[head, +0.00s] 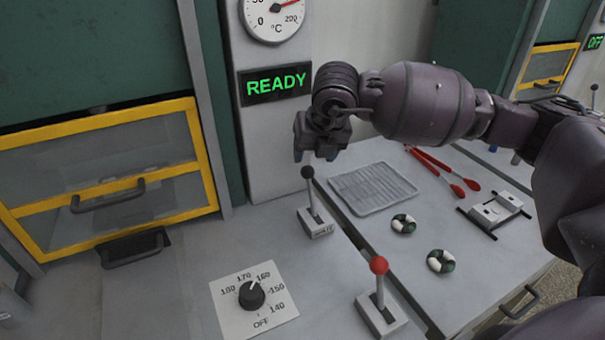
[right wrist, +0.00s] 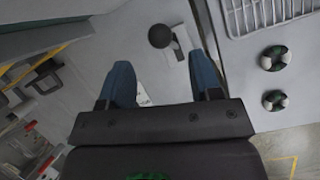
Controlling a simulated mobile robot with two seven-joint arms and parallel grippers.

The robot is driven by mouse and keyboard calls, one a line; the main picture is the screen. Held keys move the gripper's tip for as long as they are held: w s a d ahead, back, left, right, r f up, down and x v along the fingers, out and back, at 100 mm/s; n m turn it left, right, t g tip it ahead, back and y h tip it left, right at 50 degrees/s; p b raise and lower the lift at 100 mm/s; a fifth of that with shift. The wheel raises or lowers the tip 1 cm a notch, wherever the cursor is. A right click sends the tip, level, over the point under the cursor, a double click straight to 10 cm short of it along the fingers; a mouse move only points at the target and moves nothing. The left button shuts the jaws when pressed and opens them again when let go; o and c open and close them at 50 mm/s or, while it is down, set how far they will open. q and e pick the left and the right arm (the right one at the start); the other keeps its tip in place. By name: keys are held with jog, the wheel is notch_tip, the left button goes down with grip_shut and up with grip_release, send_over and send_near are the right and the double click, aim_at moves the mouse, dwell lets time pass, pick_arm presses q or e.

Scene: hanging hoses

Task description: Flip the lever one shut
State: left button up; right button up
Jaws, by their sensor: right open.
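A black-knobbed lever (head: 308,173) on a small light base (head: 317,226) rises from the grey counter and leans slightly toward the back. It also shows in the right wrist view (right wrist: 160,36), ahead of the fingertips. A red-knobbed lever (head: 379,266) stands on its own base nearer the front. I cannot read which of the two is lever one. My right gripper (head: 315,156) is open and empty, just above and behind the black knob in the head view. In the right wrist view its blue fingers (right wrist: 164,80) are spread wide. My left gripper is out of view.
A dial knob (head: 251,294) sits front left. A READY display (head: 275,83) and gauge hang behind. At right lie a wire rack (head: 373,188), red tongs (head: 437,165), two green-white rings (head: 403,223) and a metal fixture (head: 495,211). A yellow-framed glass door (head: 110,180) stands left.

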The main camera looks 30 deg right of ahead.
aim_at(306, 176)
jog(key=b+x, duration=0.1)
jog(key=x, duration=0.8)
jog(key=shift+a+f, duration=0.1)
jog(key=shift+f, duration=0.1)
grip_shut()
